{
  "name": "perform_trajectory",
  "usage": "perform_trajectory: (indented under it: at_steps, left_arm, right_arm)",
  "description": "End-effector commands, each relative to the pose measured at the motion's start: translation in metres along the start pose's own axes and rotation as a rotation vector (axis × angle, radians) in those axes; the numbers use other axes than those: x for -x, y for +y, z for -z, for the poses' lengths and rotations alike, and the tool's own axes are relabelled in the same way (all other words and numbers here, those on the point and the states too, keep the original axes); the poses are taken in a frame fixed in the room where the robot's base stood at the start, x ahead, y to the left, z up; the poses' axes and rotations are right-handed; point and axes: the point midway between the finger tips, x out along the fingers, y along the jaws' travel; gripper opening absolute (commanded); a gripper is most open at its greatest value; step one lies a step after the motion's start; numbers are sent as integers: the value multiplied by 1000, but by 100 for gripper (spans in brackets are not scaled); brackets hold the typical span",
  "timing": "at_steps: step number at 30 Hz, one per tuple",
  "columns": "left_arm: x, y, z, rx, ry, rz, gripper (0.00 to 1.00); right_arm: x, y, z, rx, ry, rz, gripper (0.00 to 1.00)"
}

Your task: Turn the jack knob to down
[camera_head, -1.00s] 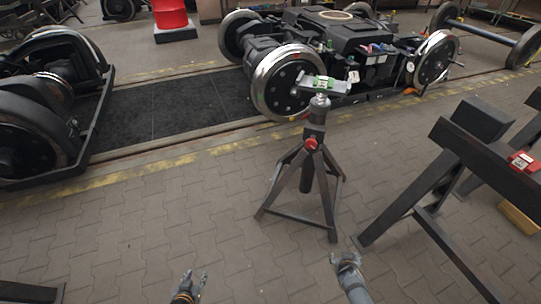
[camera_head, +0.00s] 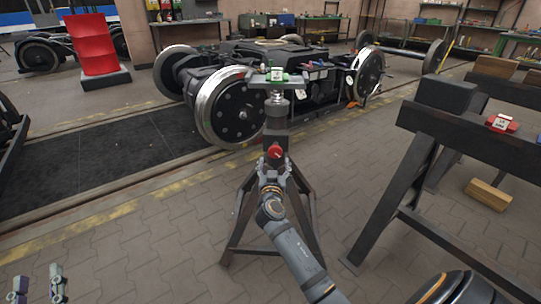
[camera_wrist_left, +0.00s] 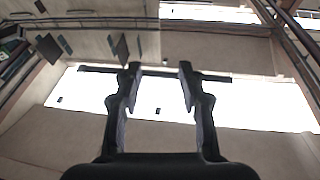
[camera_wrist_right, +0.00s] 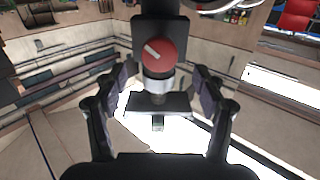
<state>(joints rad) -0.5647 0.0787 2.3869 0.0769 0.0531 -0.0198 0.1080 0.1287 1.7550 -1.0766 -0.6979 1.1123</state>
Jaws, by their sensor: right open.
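The jack is a dark tripod stand (camera_head: 235,238) on the paved floor, with a red round knob (camera_head: 275,152) on its column. In the right wrist view the knob (camera_wrist_right: 160,53) faces me, and its white line slants from the centre to the upper left. My right gripper (camera_head: 273,172) is open just in front of and below the knob. In its wrist view the fingers (camera_wrist_right: 160,82) stand either side of the column, and the knob appears a little beyond the tips, not gripped. My left gripper (camera_head: 38,272) is open and empty at the lower left, far from the jack.
A flat head with a green part (camera_head: 277,75) tops the jack. A wheeled bogie (camera_head: 228,108) stands behind it. A dark trestle (camera_head: 410,180) with a red box (camera_head: 502,123) stands on the right. A red drum (camera_head: 92,45) is at the back left. The floor left of the jack is clear.

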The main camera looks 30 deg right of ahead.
Motion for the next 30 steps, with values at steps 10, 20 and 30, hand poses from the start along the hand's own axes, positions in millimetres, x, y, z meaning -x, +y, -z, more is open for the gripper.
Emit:
perform_trajectory:
  at_steps: [10, 20, 30]
  left_arm:
    - [1, 2, 82, -26, 350, -8, 40]
    - [9, 4, 114, -36, 486, -13, 40]
    - [9, 4, 114, -36, 487, -13, 40]
  right_arm:
    - [-55, 0, -2, 0, -1, 0, 70]
    - [-72, 0, -2, 1, -2, 1, 70]
    - [-72, 0, -2, 1, -2, 1, 54]
